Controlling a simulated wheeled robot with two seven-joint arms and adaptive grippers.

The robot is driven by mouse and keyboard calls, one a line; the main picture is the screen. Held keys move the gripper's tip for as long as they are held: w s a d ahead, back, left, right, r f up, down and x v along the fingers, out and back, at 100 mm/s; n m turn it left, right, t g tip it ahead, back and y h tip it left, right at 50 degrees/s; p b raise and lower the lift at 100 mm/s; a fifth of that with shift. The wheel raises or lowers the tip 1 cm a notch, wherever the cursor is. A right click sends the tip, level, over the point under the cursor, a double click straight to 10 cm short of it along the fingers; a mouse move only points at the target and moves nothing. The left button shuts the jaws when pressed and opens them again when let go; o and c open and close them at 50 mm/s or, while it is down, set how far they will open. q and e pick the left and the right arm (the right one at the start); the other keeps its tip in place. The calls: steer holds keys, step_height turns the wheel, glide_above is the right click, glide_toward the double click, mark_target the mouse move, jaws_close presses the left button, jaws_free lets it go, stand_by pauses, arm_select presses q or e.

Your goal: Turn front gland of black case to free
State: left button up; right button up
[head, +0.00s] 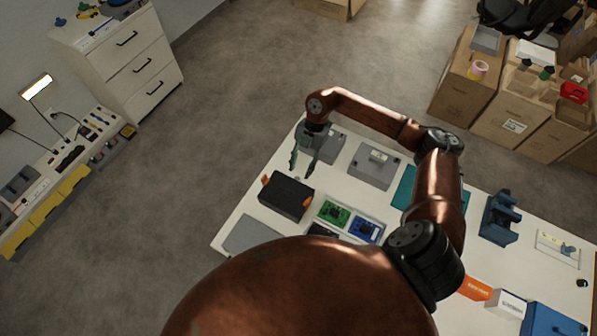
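The black case (284,198) lies on the white table (240,215) at its left part. It has a small orange gland (265,180) on its left side and another orange gland (309,203) on its right side. I cannot tell how either is turned. My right gripper (302,163) hangs just behind the case, beyond its far edge in the picture. Its fingers point down, stand apart with nothing between them, and appear clear of the case. My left gripper is not in view.
Grey boxes (374,168), a green circuit board (334,213), a blue board (366,228) and a dark blue stand (499,219) share the table. My arm covers its middle. Cartons (512,108) stand at the upper right. The floor left of the table is clear.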

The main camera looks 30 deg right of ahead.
steer(key=shift+x, duration=1.05)
steer(key=shift+a+f, duration=0.1)
steer(key=shift+f, duration=0.25)
steer(key=shift+s, duration=0.1)
steer(key=c, duration=0.6)
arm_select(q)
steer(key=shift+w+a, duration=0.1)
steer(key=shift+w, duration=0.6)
arm_select(e)
jaws_close()
